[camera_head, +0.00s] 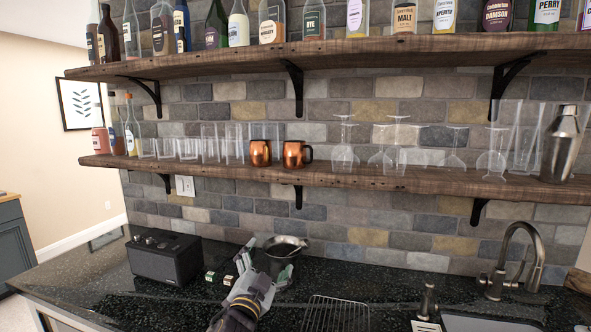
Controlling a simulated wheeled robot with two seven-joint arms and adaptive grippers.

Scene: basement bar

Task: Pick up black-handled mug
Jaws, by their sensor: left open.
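Two copper mugs stand side by side on the lower wooden shelf. The right mug (293,155) shows a black handle on its right side. The left mug (260,153) shows a darker side, and its handle is hard to make out. My left gripper (265,261) is open, low over the black counter and well below the shelf mugs. It is beside a dark, metal-rimmed vessel (285,242) on the counter. I cannot tell whether the fingers touch or straddle this vessel, as the gripper hides part of it. My right gripper is not in view.
Clear glasses (210,145) stand left of the mugs, stemmed glasses (345,150) to their right. A shaker (560,145) stands at the shelf's right end. A black speaker (165,258), wire rack (335,315) and faucet (515,260) are on the counter (390,285). Bottles line the upper shelf (350,50).

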